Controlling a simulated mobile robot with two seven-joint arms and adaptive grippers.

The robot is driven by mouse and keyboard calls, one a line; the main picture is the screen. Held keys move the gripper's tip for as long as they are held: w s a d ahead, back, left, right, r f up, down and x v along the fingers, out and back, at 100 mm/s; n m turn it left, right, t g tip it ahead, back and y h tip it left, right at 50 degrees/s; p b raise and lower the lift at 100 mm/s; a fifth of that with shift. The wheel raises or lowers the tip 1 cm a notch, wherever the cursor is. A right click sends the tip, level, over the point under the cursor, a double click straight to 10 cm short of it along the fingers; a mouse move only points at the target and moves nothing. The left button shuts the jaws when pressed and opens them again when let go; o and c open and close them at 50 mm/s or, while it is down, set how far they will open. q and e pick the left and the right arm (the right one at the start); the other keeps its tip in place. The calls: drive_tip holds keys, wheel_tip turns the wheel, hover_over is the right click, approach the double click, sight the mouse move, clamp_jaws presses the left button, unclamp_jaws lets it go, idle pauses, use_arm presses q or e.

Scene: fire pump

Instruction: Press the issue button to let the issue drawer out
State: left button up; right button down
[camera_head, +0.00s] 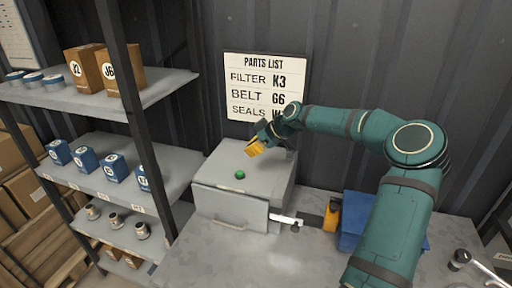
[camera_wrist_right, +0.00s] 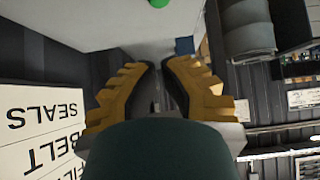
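A small green button (camera_head: 240,174) sits on the sloping top of a grey cabinet (camera_head: 215,165). Its green dome also shows at the top edge of the right wrist view (camera_wrist_right: 158,3). The cabinet's front panel (camera_head: 230,208) has a bar handle and looks flush. I see no label naming the button or the drawer. My right gripper (camera_head: 254,150), with yellow ridged fingers, is above and slightly behind the button, apart from it. In the wrist view its fingers (camera_wrist_right: 157,68) lean together with a narrow gap and hold nothing. My left gripper is not in view.
A parts list sign (camera_head: 265,85) hangs behind the cabinet, partly hidden by my right arm. A shelf rack (camera_head: 160,88) with boxes and tins stands left. A blue bin (camera_head: 352,215) and a yellow object (camera_head: 332,216) are right of the cabinet. The front worktop (camera_head: 250,262) is clear.

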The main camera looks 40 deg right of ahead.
sight(240, 174)
drive_tip(key=x, duration=0.5)
drive_tip(key=shift+w+a+f, duration=0.1)
drive_tip(key=shift+w+a, duration=0.05)
drive_tip(key=shift+w, duration=0.05)
wheel_tip(240, 174, down, 3)
drive_tip(key=shift+w+f, duration=0.1)
drive_tip(key=shift+f, duration=0.05)
drive_tip(key=shift+f+p, duration=0.3)
drive_tip(key=shift+f, duration=0.25)
